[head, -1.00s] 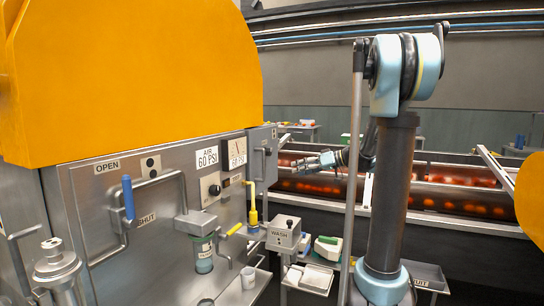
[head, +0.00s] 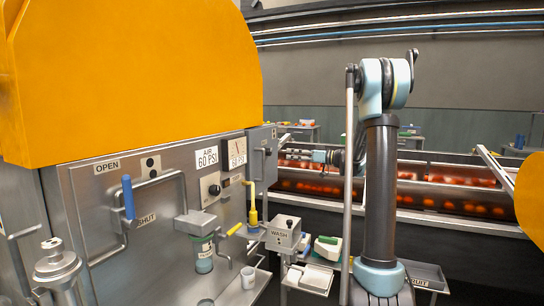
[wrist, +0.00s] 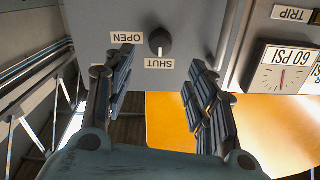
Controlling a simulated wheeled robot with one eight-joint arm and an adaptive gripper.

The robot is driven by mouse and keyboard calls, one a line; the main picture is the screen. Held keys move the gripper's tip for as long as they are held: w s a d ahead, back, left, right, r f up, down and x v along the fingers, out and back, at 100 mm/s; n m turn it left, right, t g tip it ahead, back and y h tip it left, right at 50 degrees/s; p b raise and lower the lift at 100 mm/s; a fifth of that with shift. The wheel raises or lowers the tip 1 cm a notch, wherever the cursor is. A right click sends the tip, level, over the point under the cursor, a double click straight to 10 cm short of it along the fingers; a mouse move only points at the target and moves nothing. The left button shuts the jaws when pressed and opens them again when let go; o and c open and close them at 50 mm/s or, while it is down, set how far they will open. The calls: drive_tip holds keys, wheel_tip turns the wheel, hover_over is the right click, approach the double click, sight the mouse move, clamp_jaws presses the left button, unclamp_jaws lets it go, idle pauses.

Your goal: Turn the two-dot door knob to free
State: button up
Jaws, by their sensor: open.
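A bent handle with a blue grip (head: 128,198) is on that door. A small black knob on a pale plate (head: 214,189) is right of it; its markings are too small to read. In the wrist view a round black knob (wrist: 160,42) sits on a grey box between OPEN and SHUT labels, with no dots visible. My gripper (wrist: 150,78) is open and empty, its fingers either side below this knob, apart from it.
A 60 PSI gauge (wrist: 283,70) is right of the knob in the wrist view. In the head view, a yellow-handled valve (head: 253,210), the WASH box (head: 284,233) and a small shelf of items (head: 310,275) stand between the panel and my arm.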

sight(271, 152)
drive_tip(key=x, duration=1.1)
drive_tip(key=shift+w+a, duration=0.1)
drive_tip(key=shift+a, duration=0.25)
drive_tip(key=c, duration=1.1)
